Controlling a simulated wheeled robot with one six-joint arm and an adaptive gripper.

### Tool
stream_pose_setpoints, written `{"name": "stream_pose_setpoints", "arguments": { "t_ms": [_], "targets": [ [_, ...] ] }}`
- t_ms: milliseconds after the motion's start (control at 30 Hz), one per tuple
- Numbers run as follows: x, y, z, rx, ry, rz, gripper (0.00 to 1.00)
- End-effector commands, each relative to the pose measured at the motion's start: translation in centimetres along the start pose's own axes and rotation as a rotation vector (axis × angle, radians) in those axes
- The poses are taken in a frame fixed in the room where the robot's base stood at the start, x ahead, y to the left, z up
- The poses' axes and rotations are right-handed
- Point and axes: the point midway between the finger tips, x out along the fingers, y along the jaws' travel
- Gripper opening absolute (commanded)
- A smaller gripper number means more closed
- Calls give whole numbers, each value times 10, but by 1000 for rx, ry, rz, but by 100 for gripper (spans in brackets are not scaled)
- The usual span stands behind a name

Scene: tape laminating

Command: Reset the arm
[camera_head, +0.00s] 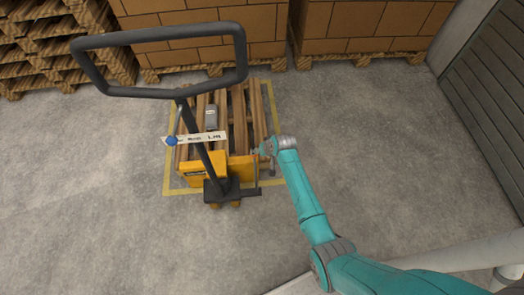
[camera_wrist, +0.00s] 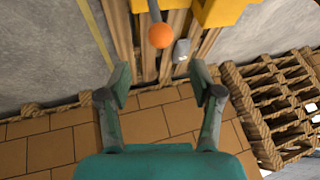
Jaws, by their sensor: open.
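My teal arm reaches in from the lower right of the head view. My gripper (camera_head: 259,165) is by the front right of the yellow pallet jack, partly hard to make out. In the wrist view my gripper (camera_wrist: 160,82) shows two dark fingers spread apart, with nothing between them. The wrist view looks past the fingers towards a wooden pallet (camera_wrist: 122,35) and stacked brown boxes (camera_wrist: 55,150).
The pallet jack (camera_head: 205,172) has a tall black handle (camera_head: 160,35). A small grey object (camera_head: 211,117) lies on the pallet (camera_head: 258,110), inside a yellow floor outline. Boxes (camera_head: 370,22) stand behind; empty pallets (camera_head: 45,45) at the back left. Floor left and right is clear.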

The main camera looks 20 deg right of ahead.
Motion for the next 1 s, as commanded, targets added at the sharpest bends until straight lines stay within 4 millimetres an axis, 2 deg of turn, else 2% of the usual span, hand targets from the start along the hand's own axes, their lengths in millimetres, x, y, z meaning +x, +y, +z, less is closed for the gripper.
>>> {"name": "stream_pose_setpoints", "arguments": {
  "t_ms": [733, 867, 1000],
  "targets": [
    [-5, 0, 3, -1, 3, 1, 65],
    [-6, 3, 25, -9, 25, 6, 65],
    [-14, 7, 68, -25, 77, 16, 65]
  ]
}}
